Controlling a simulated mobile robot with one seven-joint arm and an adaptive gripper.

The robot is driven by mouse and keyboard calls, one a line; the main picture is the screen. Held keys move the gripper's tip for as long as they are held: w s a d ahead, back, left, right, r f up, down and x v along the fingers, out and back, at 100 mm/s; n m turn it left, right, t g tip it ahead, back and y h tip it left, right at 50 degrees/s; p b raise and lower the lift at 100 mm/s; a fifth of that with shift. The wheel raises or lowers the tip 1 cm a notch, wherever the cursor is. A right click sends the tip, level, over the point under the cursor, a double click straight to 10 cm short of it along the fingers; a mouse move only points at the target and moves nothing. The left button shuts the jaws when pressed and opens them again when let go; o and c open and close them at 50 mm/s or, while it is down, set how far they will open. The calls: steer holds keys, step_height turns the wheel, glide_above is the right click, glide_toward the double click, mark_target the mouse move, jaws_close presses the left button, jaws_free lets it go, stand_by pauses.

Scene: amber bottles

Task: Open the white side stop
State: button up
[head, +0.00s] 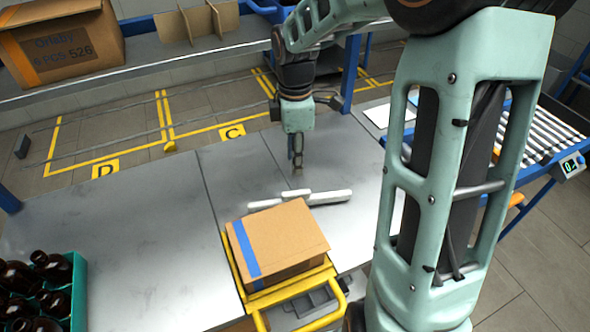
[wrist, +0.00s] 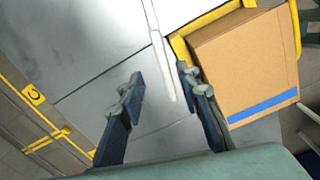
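The white side stop (head: 328,197) is a slim white bar on the grey metal table, just behind the cardboard box in the head view. Shorter white pieces (head: 265,204) lie in line with it to the left. In the wrist view the white bar (wrist: 161,60) runs down from the top edge, its near end between my fingers in the picture. My gripper (head: 297,165) points down just behind the white pieces. In the wrist view my gripper (wrist: 160,90) is open and empty. I cannot tell whether a finger touches the bar.
The cardboard box (head: 278,243) with a blue stripe sits in a yellow frame (head: 240,275), close to the stop. A green crate (head: 78,290) of amber bottles stands at the left. The table (head: 150,235) between is clear. A roller conveyor (head: 540,130) is at the right.

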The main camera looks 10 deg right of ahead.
steer(key=shift+r, duration=0.4)
steer(key=shift+f, duration=0.1)
steer(key=c, duration=0.4)
steer(key=shift+w+a+f+m, duration=0.15)
steer(key=shift+a+f+m, duration=0.2)
steer(key=shift+m, duration=0.55)
jaws_close()
steer(key=w+a+f+m+t+b, duration=0.1)
steer(key=a+f+m, duration=0.1)
steer(key=f+m, duration=0.2)
steer(key=w+a+f+m+t+b, duration=0.1)
steer(key=w+f+m, duration=0.1)
steer(key=f+m, duration=0.2)
steer(key=w+a+f+m+t+b, duration=0.1)
steer(key=w+a+f+m+b, duration=0.1)
steer(key=f+m, duration=0.3)
steer(key=shift+w+a+f+m+t, duration=0.1)
steer(key=shift+a+m+t, duration=0.1)
steer(key=shift+m, duration=0.6)
steer(key=shift+w+a+m+t, duration=0.1)
steer(key=shift+a+m+t, duration=0.1)
steer(key=shift+m, duration=0.6)
steer(key=shift+s+f, duration=0.1)
steer(key=shift+f, duration=0.1)
steer(key=shift+s, duration=1.75)
